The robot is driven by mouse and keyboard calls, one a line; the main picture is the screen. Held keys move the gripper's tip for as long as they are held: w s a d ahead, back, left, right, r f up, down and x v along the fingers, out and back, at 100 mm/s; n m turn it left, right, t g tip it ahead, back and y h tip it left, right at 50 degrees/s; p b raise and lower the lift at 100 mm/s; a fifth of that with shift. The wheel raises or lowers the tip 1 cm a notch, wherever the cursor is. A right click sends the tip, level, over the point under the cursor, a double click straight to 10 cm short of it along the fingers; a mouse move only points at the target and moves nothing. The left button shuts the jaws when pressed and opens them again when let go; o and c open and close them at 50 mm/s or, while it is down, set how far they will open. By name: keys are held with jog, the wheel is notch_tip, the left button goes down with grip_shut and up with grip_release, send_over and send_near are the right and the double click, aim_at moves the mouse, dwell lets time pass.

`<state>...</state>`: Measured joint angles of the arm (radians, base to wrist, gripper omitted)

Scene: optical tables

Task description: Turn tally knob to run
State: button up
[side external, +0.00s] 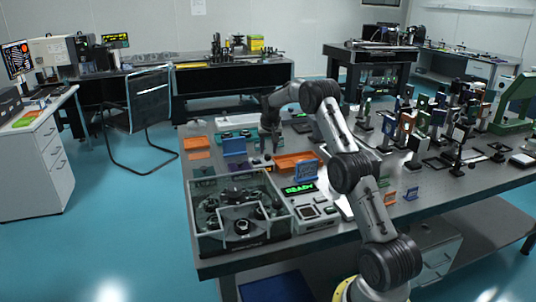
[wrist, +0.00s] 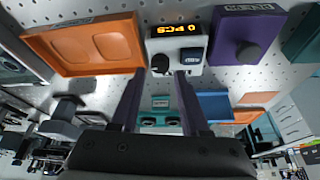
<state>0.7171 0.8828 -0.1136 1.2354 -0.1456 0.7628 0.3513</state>
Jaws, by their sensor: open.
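The tally counter (wrist: 180,43) is a small white box in the wrist view, with an orange lit display (wrist: 177,30) that appears upside down and seems to read "0 PCS". A round black knob (wrist: 160,63) sits on it, beside a dark blue labelled button (wrist: 193,58). My gripper (wrist: 160,74) is open, its two dark fingers on either side of the knob in the picture; contact cannot be told. In the side view my gripper (side external: 267,148) points down over the table, and the tally counter cannot be made out clearly there. The knob's pointed setting is not readable.
An orange tray (wrist: 92,43) and a purple box with a round knob (wrist: 233,30) flank the counter in the wrist view. In the side view, a device with a green "READY" display (side external: 299,189) and a clear-walled enclosure (side external: 270,228) stand nearer the table's front.

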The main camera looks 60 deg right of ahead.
aim_at(268, 155)
jog(key=shift+x, duration=1.6)
grip_shut()
